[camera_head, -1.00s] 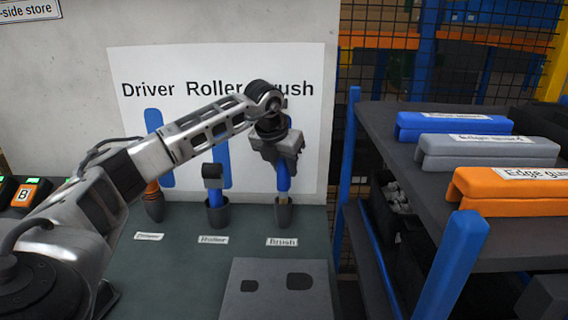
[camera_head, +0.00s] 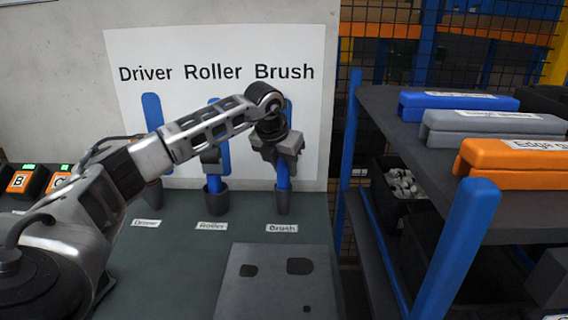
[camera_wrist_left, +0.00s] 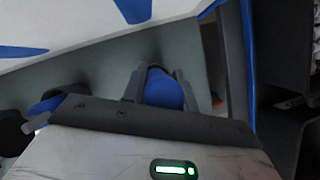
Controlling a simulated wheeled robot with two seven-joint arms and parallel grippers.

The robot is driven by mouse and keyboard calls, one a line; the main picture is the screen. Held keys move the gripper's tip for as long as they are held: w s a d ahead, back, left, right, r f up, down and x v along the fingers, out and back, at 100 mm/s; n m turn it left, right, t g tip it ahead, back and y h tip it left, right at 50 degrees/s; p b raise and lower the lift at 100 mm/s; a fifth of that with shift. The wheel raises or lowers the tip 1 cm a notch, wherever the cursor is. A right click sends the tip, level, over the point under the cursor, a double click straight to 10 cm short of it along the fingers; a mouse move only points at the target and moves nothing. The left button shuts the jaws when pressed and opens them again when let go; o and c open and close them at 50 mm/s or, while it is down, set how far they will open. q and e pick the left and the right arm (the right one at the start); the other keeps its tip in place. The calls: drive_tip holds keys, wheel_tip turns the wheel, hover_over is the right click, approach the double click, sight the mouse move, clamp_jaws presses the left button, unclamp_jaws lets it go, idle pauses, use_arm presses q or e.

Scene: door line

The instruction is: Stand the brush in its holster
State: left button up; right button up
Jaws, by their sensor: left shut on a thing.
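The brush (camera_head: 283,178) is a blue-handled tool standing upright with its lower end in the dark cup-shaped holster (camera_head: 283,203) above the "Brush" label. My left gripper (camera_head: 280,158) is over it, shut on the upper part of the blue handle. In the left wrist view the blue handle end (camera_wrist_left: 163,90) sits between the two fingers. How deep the brush sits in the holster is hard to tell. My right gripper is not in view.
The roller (camera_head: 212,165) stands in its own holster left of the brush, partly behind my left arm. A grey board with dark cutouts (camera_head: 265,283) lies in front. A shelf (camera_head: 385,108) with blue, grey and orange edge guards stands at the right.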

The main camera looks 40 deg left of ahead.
use_arm(q)
drive_tip(key=shift+f, duration=0.75)
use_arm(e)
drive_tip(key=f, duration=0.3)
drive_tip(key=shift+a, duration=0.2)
use_arm(q)
drive_tip(key=o, duration=1)
drive_tip(key=shift+o, duration=0.2)
drive_tip(key=shift+r, duration=0.4)
drive_tip(key=v, duration=1.5)
drive_tip(key=shift+s+r, duration=0.2)
drive_tip(key=shift+r, duration=0.05)
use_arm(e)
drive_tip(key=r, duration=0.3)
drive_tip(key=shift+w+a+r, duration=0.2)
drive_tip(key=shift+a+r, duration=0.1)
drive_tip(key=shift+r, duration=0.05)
use_arm(q)
drive_tip(key=shift+d, duration=0.1)
